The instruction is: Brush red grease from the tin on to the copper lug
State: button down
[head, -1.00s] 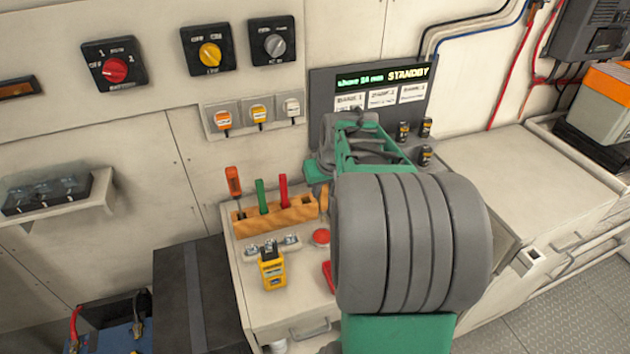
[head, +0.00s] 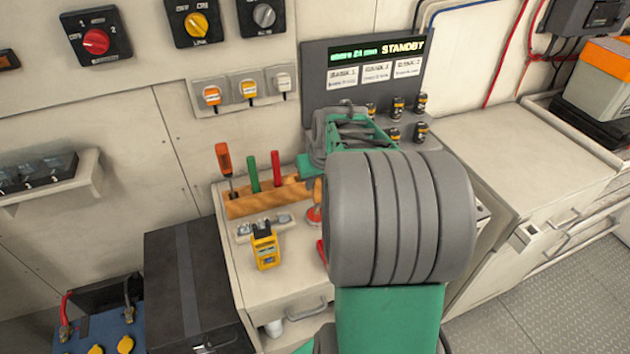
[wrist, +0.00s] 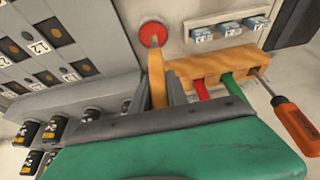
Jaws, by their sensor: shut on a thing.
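My gripper (wrist: 160,95) is shut on the flat orange-yellow handle of the brush (wrist: 157,75) in the wrist view. The brush's far end meets a round red surface, which looks like the red grease in the tin (wrist: 152,34). I cannot tell whether bristles are in the grease. In the head view the tin (head: 313,215) sits on the bench right of the wooden rack, partly hidden by my arm. My fingers are hidden there behind my wrist. I cannot make out the copper lug for certain in either view.
A yellow meter (head: 264,248) lies in front. A display panel (head: 365,75) with small black-and-gold cylinders stands behind. A blue battery (head: 110,330) is at lower left.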

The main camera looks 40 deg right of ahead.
jog(key=shift+f+b, duration=0.55)
jog(key=shift+f, duration=0.05)
dwell(1.6)
notch_tip(320, 180, up, 7)
jog(key=p, duration=0.4)
dwell(0.3)
dwell(0.6)
